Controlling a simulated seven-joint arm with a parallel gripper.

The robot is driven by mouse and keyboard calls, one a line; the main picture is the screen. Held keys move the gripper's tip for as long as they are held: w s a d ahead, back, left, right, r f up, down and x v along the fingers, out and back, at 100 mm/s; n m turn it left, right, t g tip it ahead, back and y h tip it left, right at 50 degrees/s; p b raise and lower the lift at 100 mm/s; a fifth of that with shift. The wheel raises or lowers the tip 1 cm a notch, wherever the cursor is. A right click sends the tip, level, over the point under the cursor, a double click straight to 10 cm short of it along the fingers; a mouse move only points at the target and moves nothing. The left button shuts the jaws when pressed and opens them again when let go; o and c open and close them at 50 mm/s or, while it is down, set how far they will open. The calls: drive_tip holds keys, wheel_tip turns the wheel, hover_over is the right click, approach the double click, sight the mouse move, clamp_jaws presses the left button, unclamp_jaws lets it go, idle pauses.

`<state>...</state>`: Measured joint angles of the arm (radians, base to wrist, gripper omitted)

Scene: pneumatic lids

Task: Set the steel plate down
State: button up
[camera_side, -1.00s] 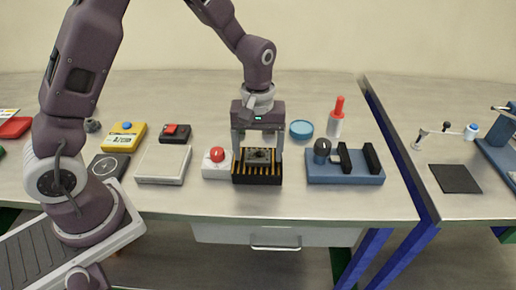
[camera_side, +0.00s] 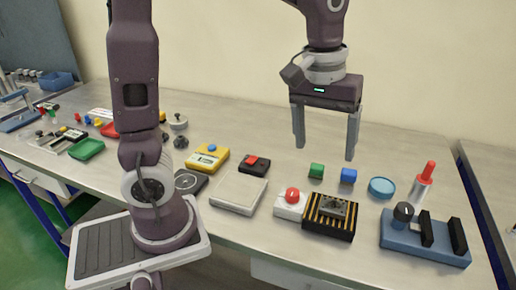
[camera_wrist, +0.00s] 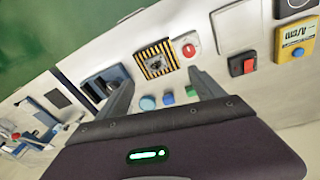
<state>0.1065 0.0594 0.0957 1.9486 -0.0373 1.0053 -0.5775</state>
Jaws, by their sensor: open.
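The steel plate (camera_side: 335,207) is a small grey piece lying on the black-and-yellow striped block (camera_side: 318,224) in the side view. In the wrist view, the steel plate (camera_wrist: 155,64) also shows on the striped block (camera_wrist: 141,58). My gripper (camera_side: 325,154) is open and empty, raised well above the table behind the block. In the wrist view, my gripper's two fingers (camera_wrist: 161,80) are spread apart with nothing between them.
A white box with a red button (camera_side: 291,203) stands left of the block. A blue fixture with black jaws (camera_side: 424,242) stands to its right. Green (camera_side: 316,171) and blue (camera_side: 348,176) cubes and a blue disc (camera_side: 382,187) lie behind. A pale pad (camera_side: 239,194) is farther left.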

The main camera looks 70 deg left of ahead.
drive_tip(key=s+a+r+m+t, duration=0.1)
drive_tip(key=s+m+t, duration=0.3)
drive_tip(key=s, duration=1.2)
drive_tip(key=m, duration=0.2)
drive_tip(key=shift+s+r+m, duration=0.2)
drive_tip(key=shift+r+m, duration=0.1)
idle(0.3)
